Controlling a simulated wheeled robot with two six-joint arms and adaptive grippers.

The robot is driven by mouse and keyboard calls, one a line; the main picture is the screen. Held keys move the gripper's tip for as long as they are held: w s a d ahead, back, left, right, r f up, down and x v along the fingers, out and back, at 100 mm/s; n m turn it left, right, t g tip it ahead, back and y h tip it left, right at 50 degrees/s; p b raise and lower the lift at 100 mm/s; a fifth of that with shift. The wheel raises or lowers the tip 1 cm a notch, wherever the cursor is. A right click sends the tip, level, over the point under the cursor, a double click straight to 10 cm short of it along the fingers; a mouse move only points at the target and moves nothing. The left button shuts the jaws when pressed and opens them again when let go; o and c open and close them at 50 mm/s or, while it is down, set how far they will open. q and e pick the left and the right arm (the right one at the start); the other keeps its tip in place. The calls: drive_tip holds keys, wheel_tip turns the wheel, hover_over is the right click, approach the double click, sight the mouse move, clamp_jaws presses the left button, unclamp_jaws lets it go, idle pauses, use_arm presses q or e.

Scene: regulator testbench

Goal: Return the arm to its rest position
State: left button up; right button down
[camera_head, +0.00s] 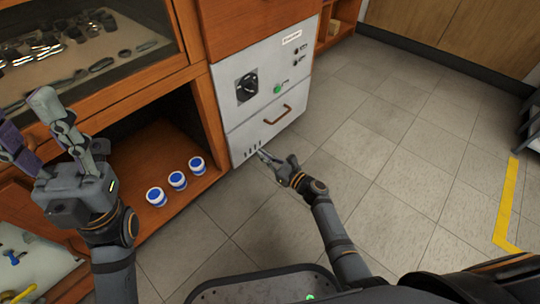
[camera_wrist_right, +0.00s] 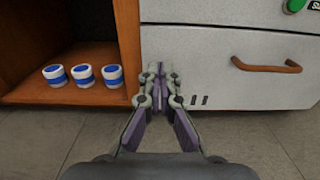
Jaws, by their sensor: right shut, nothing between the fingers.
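My right gripper (camera_head: 266,155) is in front of the lower part of the white regulator cabinet (camera_head: 240,128), near its vent slots. In the right wrist view the gripper's fingers (camera_wrist_right: 157,72) are together with nothing between them. The brown drawer handle (camera_head: 279,115) is above and to the right of the fingertips, apart from them. My left gripper (camera_head: 25,118) is raised at the left, in front of the wooden cabinet, with its fingers spread and empty.
Three white-and-blue jars (camera_head: 177,180) stand on the open wooden shelf (camera_head: 140,158). A glass-topped display case (camera_head: 90,45) is above it. The cabinet has a black knob (camera_head: 247,86) and a green button (camera_head: 278,88). The tiled floor (camera_head: 390,150) at the right is clear.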

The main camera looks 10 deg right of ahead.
drive_tip(key=shift+v, duration=1.25)
